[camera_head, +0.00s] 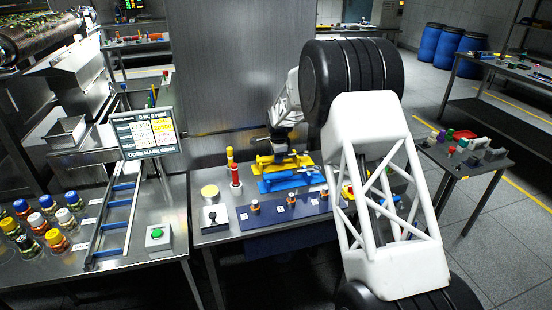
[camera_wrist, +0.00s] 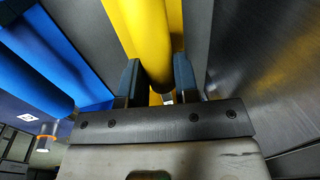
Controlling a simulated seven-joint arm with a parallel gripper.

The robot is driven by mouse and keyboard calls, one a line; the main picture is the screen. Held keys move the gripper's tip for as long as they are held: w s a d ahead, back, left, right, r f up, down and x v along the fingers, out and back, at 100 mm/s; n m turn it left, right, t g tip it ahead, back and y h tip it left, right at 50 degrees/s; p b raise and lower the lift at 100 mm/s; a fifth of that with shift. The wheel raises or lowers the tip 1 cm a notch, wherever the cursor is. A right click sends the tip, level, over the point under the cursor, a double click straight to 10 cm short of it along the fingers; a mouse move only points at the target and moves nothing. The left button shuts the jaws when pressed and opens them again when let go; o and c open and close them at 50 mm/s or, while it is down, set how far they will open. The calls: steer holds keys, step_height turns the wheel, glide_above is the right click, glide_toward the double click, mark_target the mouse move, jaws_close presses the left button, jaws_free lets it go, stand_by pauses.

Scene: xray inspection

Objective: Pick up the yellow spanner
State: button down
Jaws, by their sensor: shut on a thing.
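The yellow spanner (camera_head: 293,159) lies on the far part of the bench, over a yellow base, in the head view. In the wrist view its round yellow handle (camera_wrist: 148,35) runs between the two dark fingers. My gripper (camera_wrist: 158,80) is shut on it, one finger on each side. In the head view my gripper (camera_head: 279,147) is over the spanner, and its fingertips are too small to make out. The spanner's far end is out of the wrist view.
A blue tool on a blue base (camera_head: 292,180) lies just in front of the yellow one and shows on the left in the wrist view (camera_wrist: 40,60). A red post (camera_head: 236,176) and a yellow post (camera_head: 229,157) stand to the left. A metal panel (camera_head: 240,70) rises behind.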

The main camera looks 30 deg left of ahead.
steer(key=shift+r, duration=0.2)
steer(key=shift+r, duration=1.7)
steer(key=s+d+r, duration=0.1)
steer(key=s+d, duration=0.9)
steer(key=s, duration=0.2)
steer(key=shift+s+r, duration=0.15)
steer(key=shift+s, duration=0.1)
steer(key=c, duration=1.4)
jaws_free()
jaws_close()
